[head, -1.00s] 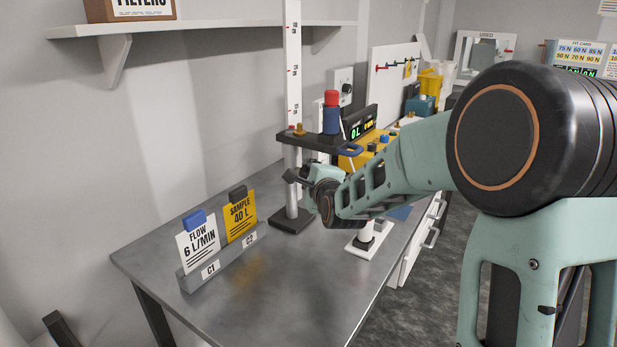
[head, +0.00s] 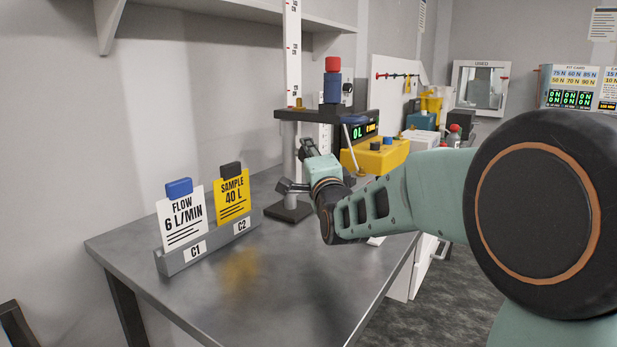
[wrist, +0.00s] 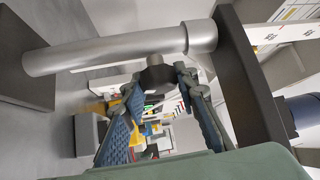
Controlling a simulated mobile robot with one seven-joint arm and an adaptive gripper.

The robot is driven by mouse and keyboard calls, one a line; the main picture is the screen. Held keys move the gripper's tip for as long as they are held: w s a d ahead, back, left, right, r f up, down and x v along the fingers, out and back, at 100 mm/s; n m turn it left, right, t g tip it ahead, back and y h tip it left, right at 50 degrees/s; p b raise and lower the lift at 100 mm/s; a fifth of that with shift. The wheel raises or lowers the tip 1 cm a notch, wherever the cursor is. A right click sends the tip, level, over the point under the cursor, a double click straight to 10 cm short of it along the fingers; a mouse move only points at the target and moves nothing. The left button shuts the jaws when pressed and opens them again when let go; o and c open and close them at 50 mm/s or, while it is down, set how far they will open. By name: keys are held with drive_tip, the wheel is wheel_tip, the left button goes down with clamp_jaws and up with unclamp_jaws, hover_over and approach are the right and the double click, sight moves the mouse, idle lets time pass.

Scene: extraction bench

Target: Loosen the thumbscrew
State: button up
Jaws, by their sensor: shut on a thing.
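The thumbscrew (wrist: 156,75) is a dark knob beside the silver post (wrist: 120,50) of a stand, just under the stand's dark platform (wrist: 255,90). In the wrist view my gripper (wrist: 158,78) has one finger on each side of the knob and is shut on it. In the head view my gripper (head: 296,166) is at the post, below the platform (head: 318,115). The thumbscrew is hidden there behind the fingers.
A red and blue cylinder (head: 332,85) stands on the platform. A yellow box (head: 375,156) is right of my gripper. The card holder (head: 210,243) with two cards stands at the front left. The bench front (head: 300,290) is clear.

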drive_tip(key=shift+f+n+t+y+b, duration=0.2)
drive_tip(key=shift+n+t+y+b, duration=0.35)
drive_tip(key=shift+n+b, duration=0.85)
drive_tip(key=shift+r+n+t+y+b, duration=0.2)
drive_tip(key=shift+n+t+y+b, duration=0.35)
drive_tip(key=shift+n+y+b, duration=0.25)
drive_tip(key=o, duration=1.2)
drive_tip(key=shift+r, duration=0.1)
